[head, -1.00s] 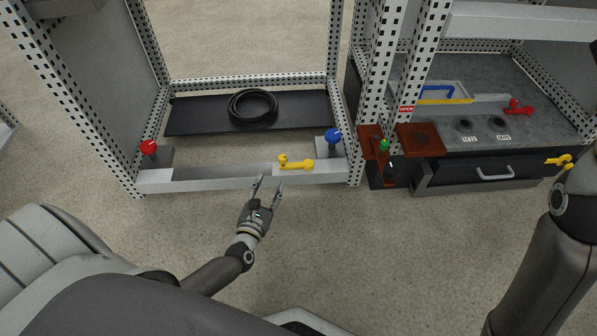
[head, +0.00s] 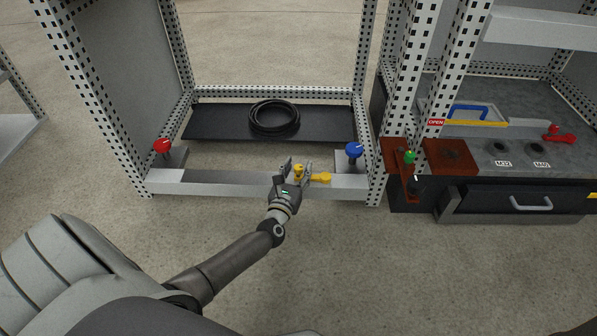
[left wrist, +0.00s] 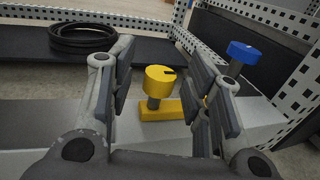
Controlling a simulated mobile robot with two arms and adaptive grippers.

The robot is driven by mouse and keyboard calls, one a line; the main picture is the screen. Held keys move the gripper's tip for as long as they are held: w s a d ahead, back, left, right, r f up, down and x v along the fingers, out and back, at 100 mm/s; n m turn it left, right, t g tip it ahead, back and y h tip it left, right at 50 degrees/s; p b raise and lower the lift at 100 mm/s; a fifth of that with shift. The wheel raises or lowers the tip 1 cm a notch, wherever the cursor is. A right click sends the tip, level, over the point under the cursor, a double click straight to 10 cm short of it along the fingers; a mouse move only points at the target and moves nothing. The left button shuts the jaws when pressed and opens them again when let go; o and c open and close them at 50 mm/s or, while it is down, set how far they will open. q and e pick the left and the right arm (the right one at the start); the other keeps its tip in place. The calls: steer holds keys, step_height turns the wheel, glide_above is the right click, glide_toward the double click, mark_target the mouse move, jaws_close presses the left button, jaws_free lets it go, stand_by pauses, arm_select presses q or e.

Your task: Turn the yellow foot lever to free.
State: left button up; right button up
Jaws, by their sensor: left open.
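The yellow foot lever (head: 320,178) is on the front rail of the left cabinet frame, its arm pointing right in the head view. In the left wrist view its round yellow knob (left wrist: 160,80) stands on a short grey post above the flat yellow arm (left wrist: 165,110). My left gripper (head: 297,168) is open, with a finger on either side of the knob. In the left wrist view the fingers (left wrist: 163,85) appear apart from the knob, and the right finger hides part of the yellow arm. My right gripper is not in view.
A blue knob (head: 354,150) stands right of the lever and a red knob (head: 162,147) at the rail's left end. A black cable coil (head: 274,117) lies on the dark shelf behind. Perforated posts flank the opening. A bench with a drawer (head: 520,202) stands right.

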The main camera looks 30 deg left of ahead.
arm_select(q)
steer(key=shift+w+a, duration=0.15)
steer(key=shift+w, duration=0.35)
jaws_close()
